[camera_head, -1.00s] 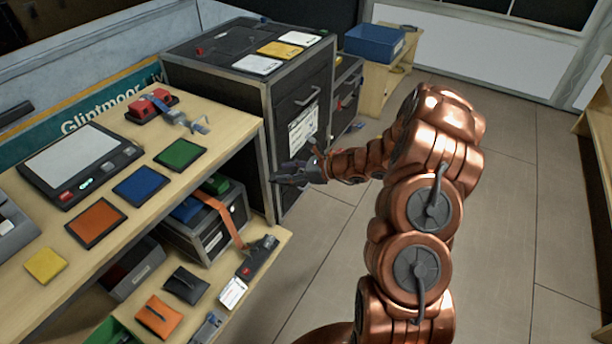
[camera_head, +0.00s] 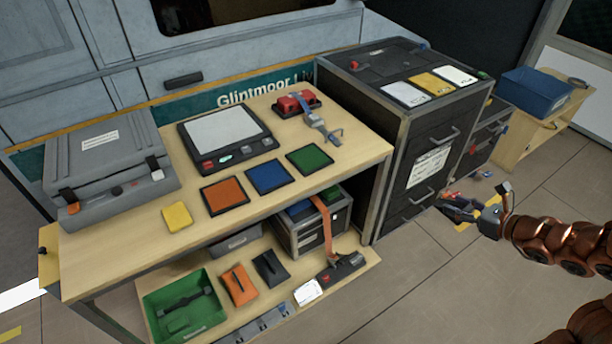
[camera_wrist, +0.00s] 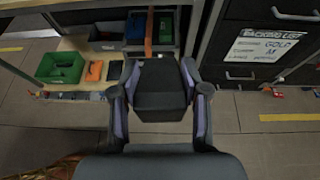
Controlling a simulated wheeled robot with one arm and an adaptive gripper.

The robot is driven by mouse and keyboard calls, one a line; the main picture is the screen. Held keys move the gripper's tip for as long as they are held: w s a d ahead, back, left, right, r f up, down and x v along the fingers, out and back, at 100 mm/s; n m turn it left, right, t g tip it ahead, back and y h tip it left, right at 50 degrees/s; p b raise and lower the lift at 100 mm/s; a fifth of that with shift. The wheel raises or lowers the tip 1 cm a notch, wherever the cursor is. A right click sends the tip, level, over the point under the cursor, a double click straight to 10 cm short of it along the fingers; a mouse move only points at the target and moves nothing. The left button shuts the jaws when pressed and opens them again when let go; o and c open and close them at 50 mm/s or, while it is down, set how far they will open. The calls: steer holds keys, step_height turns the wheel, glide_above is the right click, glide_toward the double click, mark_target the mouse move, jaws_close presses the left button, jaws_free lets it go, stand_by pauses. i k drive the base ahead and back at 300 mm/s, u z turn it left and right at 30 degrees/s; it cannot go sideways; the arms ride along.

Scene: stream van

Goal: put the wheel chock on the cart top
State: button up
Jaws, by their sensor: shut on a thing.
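The wheel chock (camera_wrist: 160,88) is a dark grey, blocky wedge held between the two fingers of my gripper (camera_wrist: 160,100) in the wrist view. In the head view my gripper (camera_head: 462,210) is low at the right, in front of the black drawer unit; the chock is hard to tell apart from the dark fingers there. The black drawer unit (camera_head: 440,140), which seems to be the cart, has a flat dark top (camera_head: 385,65). On that top lie two white cards, a yellow card and a small red item. My gripper is below the level of that top.
A wooden bench (camera_head: 130,235) at left carries a grey case (camera_head: 105,160), a scale-like device (camera_head: 222,135) and coloured pads. Its lower shelf holds a green bin (camera_head: 185,305) and pouches. A blue bin (camera_head: 535,92) stands at right. The floor (camera_head: 430,290) in front is clear.

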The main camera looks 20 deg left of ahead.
mark_target(116, 243)
steer(key=z, duration=1.8)
steer(key=k, duration=2.6)
steer(key=u, duration=3.1)
